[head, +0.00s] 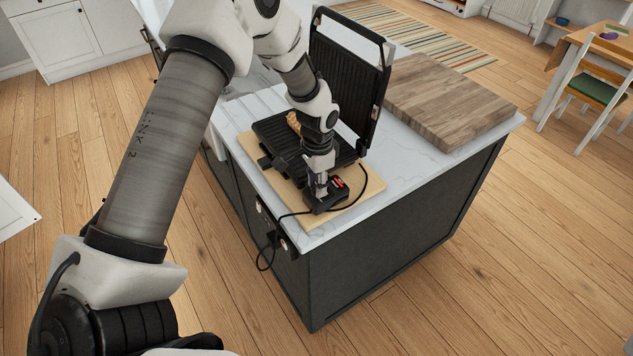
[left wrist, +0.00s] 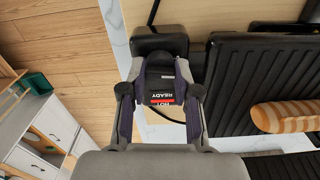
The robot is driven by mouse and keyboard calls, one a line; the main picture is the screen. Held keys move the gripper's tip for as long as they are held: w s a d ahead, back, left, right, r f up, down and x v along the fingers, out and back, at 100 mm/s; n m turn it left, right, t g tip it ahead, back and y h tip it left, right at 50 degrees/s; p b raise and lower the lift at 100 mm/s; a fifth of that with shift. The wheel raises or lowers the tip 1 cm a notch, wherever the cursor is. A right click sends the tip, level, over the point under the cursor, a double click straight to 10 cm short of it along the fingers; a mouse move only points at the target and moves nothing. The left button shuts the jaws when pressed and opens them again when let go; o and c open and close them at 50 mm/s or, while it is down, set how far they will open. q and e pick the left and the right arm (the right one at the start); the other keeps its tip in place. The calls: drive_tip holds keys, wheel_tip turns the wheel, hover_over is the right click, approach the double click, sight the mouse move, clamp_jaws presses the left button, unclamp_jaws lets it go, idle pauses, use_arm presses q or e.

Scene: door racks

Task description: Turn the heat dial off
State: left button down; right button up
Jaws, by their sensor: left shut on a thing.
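The open contact grill (head: 275,135) stands on the island counter with its ribbed lid (head: 345,80) raised. Its black control box (head: 328,204) sits at the near corner, with a red and black label. In the left wrist view the label (left wrist: 162,98) reads "HOT READY", upside down. My left gripper (head: 318,188) points down at the box. In the left wrist view its two fingers (left wrist: 158,85) are closed around the dark heat dial (left wrist: 160,68). The dial's marking is hidden, so I cannot tell its setting. My right gripper is not in view.
A bread loaf (head: 293,122) lies on the lower grill plate. A thin wooden board (head: 258,165) is under the grill. A black cable (head: 362,192) loops past the box to the counter's side. A thick wooden block (head: 450,95) lies to the right.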

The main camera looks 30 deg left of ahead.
use_arm(q)
drive_tip(key=shift+w+n, duration=0.15)
drive_tip(key=shift+n, duration=1.95)
drive_tip(key=shift+r, duration=0.1)
drive_tip(key=c, duration=1)
unclamp_jaws()
drive_tip(key=shift+o, duration=0.9)
drive_tip(key=shift+w+d, duration=0.15)
drive_tip(key=shift+w, duration=0.05)
drive_tip(key=shift+s+r, duration=0.1)
drive_tip(key=shift+r, duration=0.2)
wheel_tip(320, 180, up, 11)
